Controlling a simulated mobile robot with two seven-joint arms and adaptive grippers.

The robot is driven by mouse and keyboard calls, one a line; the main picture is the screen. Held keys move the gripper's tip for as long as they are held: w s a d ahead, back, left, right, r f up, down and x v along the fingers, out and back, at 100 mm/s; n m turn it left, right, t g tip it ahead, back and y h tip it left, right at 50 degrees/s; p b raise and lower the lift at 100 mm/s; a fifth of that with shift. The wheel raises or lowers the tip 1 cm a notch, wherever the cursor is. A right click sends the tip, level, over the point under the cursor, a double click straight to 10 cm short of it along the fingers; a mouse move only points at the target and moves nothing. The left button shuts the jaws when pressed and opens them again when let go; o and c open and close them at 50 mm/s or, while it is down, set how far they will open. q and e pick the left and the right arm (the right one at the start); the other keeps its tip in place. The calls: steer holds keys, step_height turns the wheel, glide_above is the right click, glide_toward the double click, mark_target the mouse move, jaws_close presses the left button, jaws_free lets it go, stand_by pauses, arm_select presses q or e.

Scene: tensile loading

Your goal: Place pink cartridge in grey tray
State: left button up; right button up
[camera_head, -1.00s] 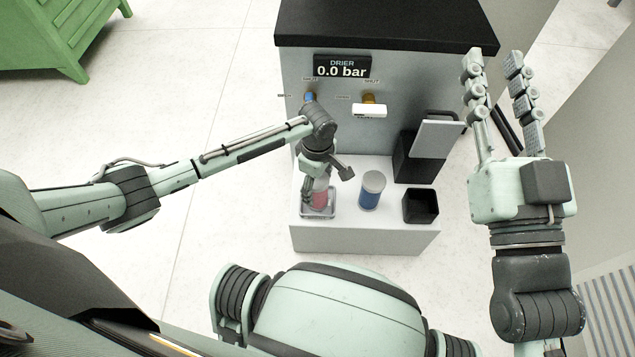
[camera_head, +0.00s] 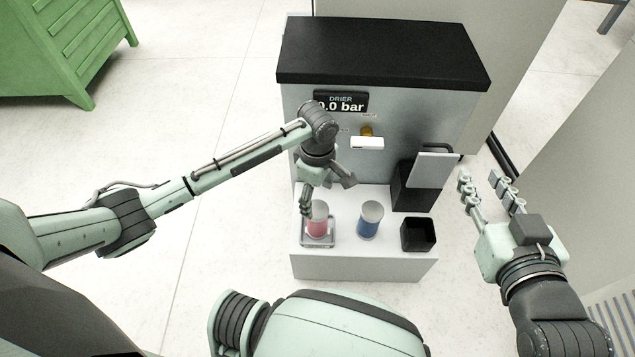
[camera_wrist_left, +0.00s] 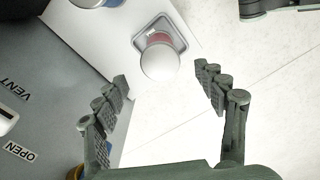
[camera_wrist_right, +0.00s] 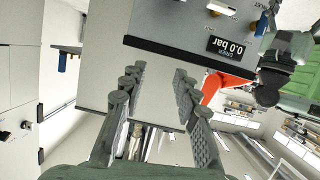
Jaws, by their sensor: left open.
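The pink cartridge (camera_head: 318,222) stands upright in the grey tray (camera_head: 304,243) at the left of the white ledge. In the left wrist view the cartridge (camera_wrist_left: 160,60) shows its pale cap, with the tray rim (camera_wrist_left: 180,42) around it. My left gripper (camera_head: 328,198) is open above and behind the cartridge; in its wrist view the fingers (camera_wrist_left: 166,88) are spread apart, with nothing between them. My right gripper (camera_head: 482,182) is open and empty, off to the right of the machine; its wrist view shows the fingers (camera_wrist_right: 158,80) apart.
A blue cartridge (camera_head: 369,222) stands right of the tray. A black open box (camera_head: 418,236) is farther right, with a black bin with a grey lid (camera_head: 432,170) behind. The drier cabinet (camera_head: 400,115) with its valves rises behind the ledge. A green cabinet (camera_head: 60,50) is far left.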

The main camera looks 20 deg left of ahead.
arm_select(q)
step_height(320, 180, up, 3)
steer(key=shift+r+p, duration=0.1)
steer(key=shift+p, duration=0.2)
steer(key=s+d+r+m+t+h, duration=0.4)
steer(key=d+r+m+t, duration=0.15)
steer(key=d+m, duration=0.35)
steer(key=s+a+r+m+t+y, duration=0.2)
steer(key=a+r+m+t, duration=0.4)
steer(key=a+r+m, duration=0.4)
step_height(320, 180, up, 2)
steer(key=shift+s+a, duration=0.25)
steer(key=shift+s, duration=0.2)
arm_select(e)
steer(key=d+f, duration=0.1)
steer(key=s+d+f+g, duration=0.1)
steer(key=d+f+g+h, duration=0.1)
steer(key=shift+s+f, duration=0.25)
steer(key=shift+f, duration=0.15)
